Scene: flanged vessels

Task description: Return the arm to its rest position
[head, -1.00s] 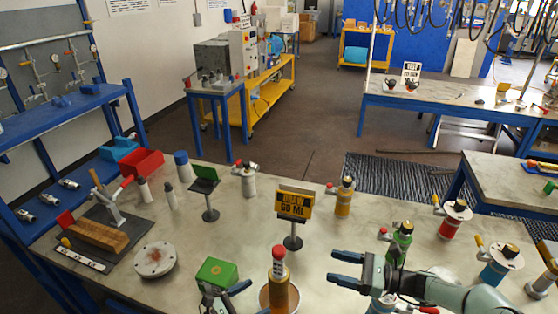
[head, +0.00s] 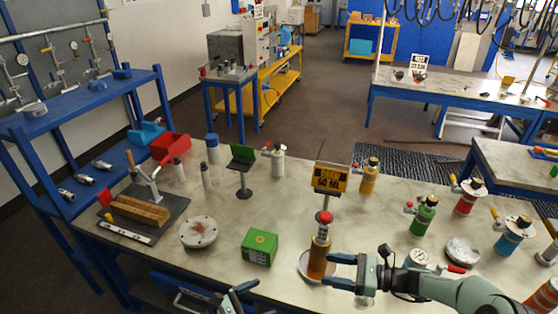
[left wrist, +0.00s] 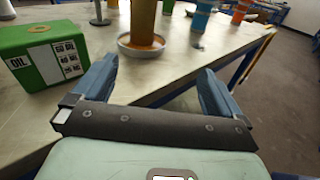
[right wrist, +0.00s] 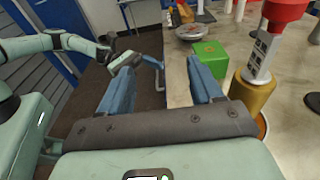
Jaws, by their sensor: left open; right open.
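My left gripper (head: 222,300) is open and empty at the near edge of the table, in front of the green box (head: 260,247). In the left wrist view its fingers (left wrist: 156,82) are spread with nothing between them. The green box, marked OIL, shows there at the left. My right gripper (head: 338,272) is open, its fingertips beside the amber vessel with a red cap (head: 318,256); I cannot tell whether they touch. In the right wrist view its fingers (right wrist: 160,82) are spread and empty, with the amber vessel (right wrist: 256,90) just outside them on the right.
The amber vessel stands in a round dish (head: 304,268). A yellow sign (head: 330,178) stands behind it. A flanged disc (head: 198,232) lies to the left. Green (head: 424,215), red (head: 467,197) and blue (head: 511,238) vessels stand to the right. Floor is open beyond the near edge.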

